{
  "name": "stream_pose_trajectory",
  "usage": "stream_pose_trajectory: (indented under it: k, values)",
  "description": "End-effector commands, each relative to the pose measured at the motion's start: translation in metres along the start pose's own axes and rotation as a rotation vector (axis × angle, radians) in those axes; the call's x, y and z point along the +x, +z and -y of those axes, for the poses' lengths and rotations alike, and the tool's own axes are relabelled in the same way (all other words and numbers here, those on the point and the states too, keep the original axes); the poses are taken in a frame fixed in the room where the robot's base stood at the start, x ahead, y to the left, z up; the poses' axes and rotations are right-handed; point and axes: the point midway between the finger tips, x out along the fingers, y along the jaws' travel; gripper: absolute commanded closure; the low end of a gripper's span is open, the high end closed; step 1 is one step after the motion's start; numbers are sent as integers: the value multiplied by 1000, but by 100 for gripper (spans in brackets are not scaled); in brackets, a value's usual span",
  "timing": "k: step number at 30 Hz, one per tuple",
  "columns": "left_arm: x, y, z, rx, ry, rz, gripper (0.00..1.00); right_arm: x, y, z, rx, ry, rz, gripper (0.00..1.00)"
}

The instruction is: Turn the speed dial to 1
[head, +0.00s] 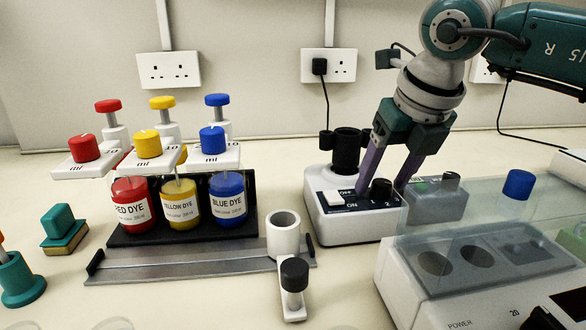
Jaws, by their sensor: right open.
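The white mixer (318,222) stands right of centre, with a black cup holder (347,150) at its back. The dial's pointer is too small to read. My left gripper is out of view.
A machine with a clear lid (480,225) stands close on the right. Red (131,203), yellow (180,204) and blue (227,196) dye bottles with dispensers stand left in a black rack. A grey rail with a white ring holder (283,235) lies in front. Free bench lies front centre.

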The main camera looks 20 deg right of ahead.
Motion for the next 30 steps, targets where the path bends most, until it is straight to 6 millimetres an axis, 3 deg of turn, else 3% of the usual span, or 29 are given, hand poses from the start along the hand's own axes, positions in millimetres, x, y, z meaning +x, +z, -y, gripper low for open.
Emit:
stream_pose_trajectory:
  k: [5, 23, 30]
  values:
    - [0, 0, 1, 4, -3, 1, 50, 0, 0, 0, 0, 0, 0, 33]
    - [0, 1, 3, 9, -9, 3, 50, 0, 0, 0, 0, 1, 0, 100]
    - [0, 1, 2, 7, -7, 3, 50, 0, 0, 0, 1, 1, 0, 100]
